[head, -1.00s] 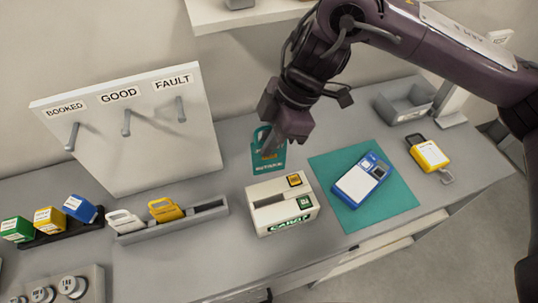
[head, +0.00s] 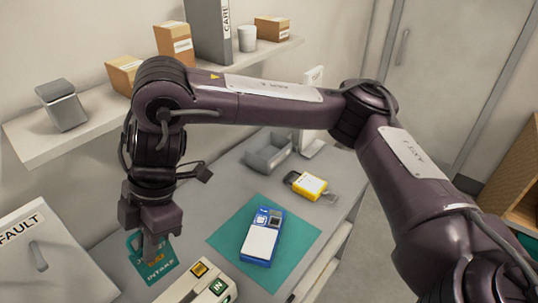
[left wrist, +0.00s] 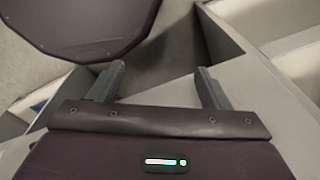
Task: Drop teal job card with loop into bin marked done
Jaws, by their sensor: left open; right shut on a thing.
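The teal job card (head: 158,272) with its loop end up is at the lower left of the head view, with orange and white print on it. My right gripper (head: 152,250) points down and is shut on the card's upper part, hiding some of it. I cannot tell whether the card's lower edge touches the table. My left gripper (left wrist: 158,85) is open and empty in the left wrist view, over grey surfaces. No bin marked done can be read in these views.
A cream box (head: 198,285) with an IN label stands close to the card. A blue device (head: 262,238) lies on a teal mat (head: 222,238). A yellow padlock-like tag (head: 310,186) and a grey open tray (head: 270,155) are behind.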

